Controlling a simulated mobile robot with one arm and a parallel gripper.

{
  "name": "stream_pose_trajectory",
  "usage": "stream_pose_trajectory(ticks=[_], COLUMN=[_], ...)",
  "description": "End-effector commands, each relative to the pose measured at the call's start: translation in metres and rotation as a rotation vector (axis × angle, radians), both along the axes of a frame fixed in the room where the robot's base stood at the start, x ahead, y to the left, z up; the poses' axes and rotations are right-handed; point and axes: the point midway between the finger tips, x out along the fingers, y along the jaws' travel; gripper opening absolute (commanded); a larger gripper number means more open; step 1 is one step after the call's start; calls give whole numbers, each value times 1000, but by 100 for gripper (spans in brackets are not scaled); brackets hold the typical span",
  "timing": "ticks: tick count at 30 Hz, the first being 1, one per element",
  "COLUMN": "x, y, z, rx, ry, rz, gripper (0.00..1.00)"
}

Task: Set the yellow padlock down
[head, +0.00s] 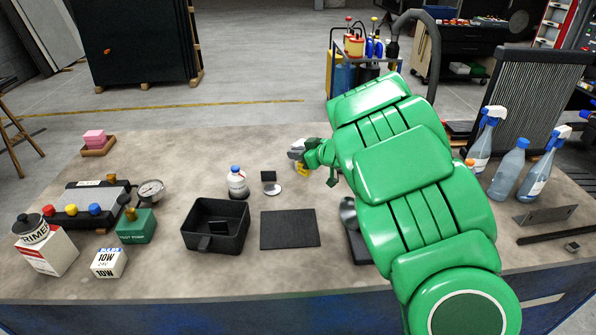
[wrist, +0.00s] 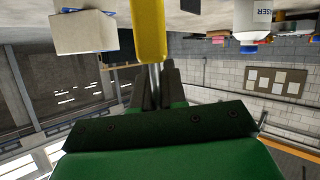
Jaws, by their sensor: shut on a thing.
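The yellow padlock (wrist: 149,32) shows large at the top middle of the wrist view, with its metal shackle between my gripper's (wrist: 155,88) dark fingers. My gripper is shut on it. In the head view my green arm reaches over the bench, and my gripper (head: 298,153) is past the middle of the worktop. A small yellow part of the padlock (head: 301,170) shows there, beside the fingers. The rest of the padlock is hidden by the gripper and arm. I cannot tell whether it touches the bench.
On the bench (head: 340,268) are a dark flat mat (head: 289,229), a black open bin (head: 214,239), a white bottle (head: 237,183), a silver disc (head: 273,190) and a dark block (head: 268,176). Spray bottles (head: 487,140) stand at the right. The worktop behind the white bottle is bare.

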Motion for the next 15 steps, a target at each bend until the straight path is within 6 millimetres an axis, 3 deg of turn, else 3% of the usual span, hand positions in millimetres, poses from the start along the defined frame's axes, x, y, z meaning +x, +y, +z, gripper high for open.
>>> stream_pose_trajectory(ticks=[15], x=[0], y=[1], z=[-45], rx=[2], ry=[2], rz=[1], gripper=[0])
